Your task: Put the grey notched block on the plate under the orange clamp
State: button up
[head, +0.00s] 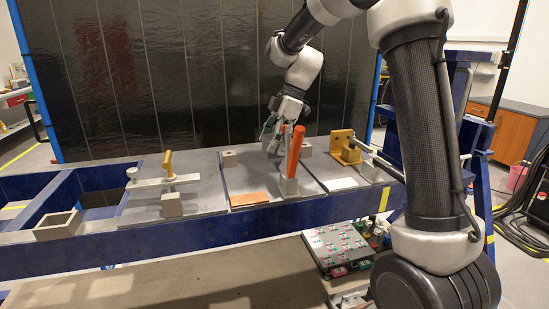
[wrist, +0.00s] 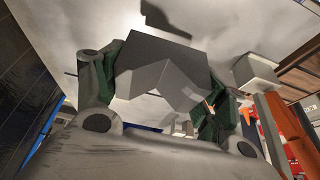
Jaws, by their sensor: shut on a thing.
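The grey notched block (wrist: 155,62) is between the green-padded fingers of my gripper (wrist: 160,88), its V-shaped notch visible in the wrist view. In the head view my gripper (head: 271,135) is low over the back of the middle grey plate (head: 268,178). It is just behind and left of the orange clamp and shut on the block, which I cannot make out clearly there. The orange clamp (head: 295,151) has its long handle upright above a grey base block (head: 288,186). Its orange part (wrist: 272,135) also shows at the right of the wrist view.
A clamp with a yellow handle (head: 168,163) stands on the left plate. A yellow bracket (head: 344,146) stands on the right plate. A flat orange piece (head: 249,198) lies at the middle plate's front. A small block (head: 229,158) sits at its back left.

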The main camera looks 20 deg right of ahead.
aim_at(273, 155)
jog(key=shift+f, duration=2.15)
jog(key=o, duration=1.3)
jog(key=shift+f, duration=0.15)
jog(key=shift+o, duration=0.2)
jog(key=v, duration=1.2)
jog(key=s+d+r+m+t+h, duration=0.1)
jog(key=s+d+r+m, duration=0.25)
jog(key=s, duration=0.45)
jog(key=s+d+f+m+t+h, duration=0.1)
jog(key=s+d+f+m, duration=0.1)
jog(key=s+m, duration=0.2)
jog(key=s+d+f+m+t+h, duration=0.1)
jog(key=s+m, duration=0.4)
jog(key=s, duration=0.6)
jog(key=s+d+f+m+t+h, duration=0.1)
jog(key=s+d+f+m, duration=0.2)
jog(key=s+m, duration=0.2)
jog(key=s, duration=0.3)
jog(key=shift+d, duration=0.4)
